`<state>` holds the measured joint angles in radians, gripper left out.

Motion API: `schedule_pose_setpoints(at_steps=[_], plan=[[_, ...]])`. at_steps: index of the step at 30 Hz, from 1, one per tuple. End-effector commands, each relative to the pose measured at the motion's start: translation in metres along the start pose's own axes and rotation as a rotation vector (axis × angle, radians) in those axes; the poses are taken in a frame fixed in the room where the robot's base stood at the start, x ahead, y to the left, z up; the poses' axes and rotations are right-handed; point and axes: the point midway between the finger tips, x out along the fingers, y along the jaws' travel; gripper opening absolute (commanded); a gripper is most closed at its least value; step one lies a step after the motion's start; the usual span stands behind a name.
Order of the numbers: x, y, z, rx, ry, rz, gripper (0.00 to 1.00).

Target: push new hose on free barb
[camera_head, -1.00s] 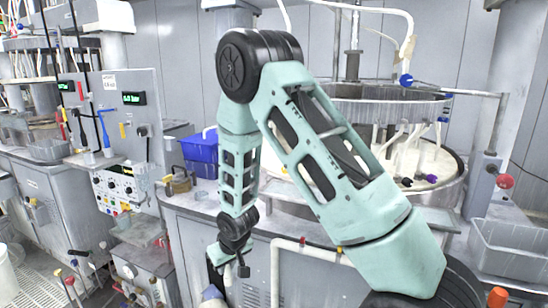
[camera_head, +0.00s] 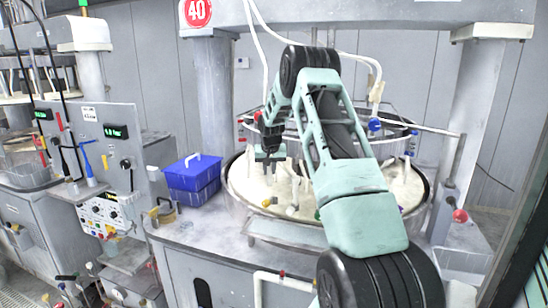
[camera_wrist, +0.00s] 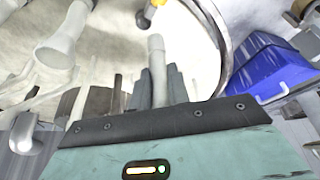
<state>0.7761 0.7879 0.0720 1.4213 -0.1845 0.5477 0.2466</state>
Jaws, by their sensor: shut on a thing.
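My gripper (camera_head: 270,155) is over the left part of the round white basin (camera_head: 240,196), pointing down. In the wrist view my gripper (camera_wrist: 150,88) is shut on a pale grey hose (camera_wrist: 156,62), whose end sticks out past the fingers. Which barb is free I cannot tell. Several white tubes and fittings stand in the basin, among them a white tube (camera_head: 296,185) near the gripper. In the wrist view a wide pale tube with a flared end (camera_wrist: 60,42) is at upper left, apart from the held hose.
A blue lidded bin (camera_head: 193,178) stands left of the basin; it also shows in the wrist view (camera_wrist: 268,75). A metal ring (camera_head: 395,140) hangs above the basin. A red knob (camera_head: 460,216) and a thin post are at right. A control panel (camera_head: 100,140) is at left.

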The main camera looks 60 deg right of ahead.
Motion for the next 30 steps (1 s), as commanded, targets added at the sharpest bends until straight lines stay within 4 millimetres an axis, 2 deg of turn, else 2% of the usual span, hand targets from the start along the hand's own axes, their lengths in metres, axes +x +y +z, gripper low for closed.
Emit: schedule_pose_setpoints(at_steps=[2,6,23,30], plan=[[-0.007,0.011,-0.008,0.020,0.001,0.005,0.00],[-0.010,0.018,-0.013,0.032,0.000,0.009,0.00],[-0.009,0.018,-0.009,0.026,0.011,0.007,0.00],[0.009,0.018,-0.002,0.025,0.009,0.007,0.00]])
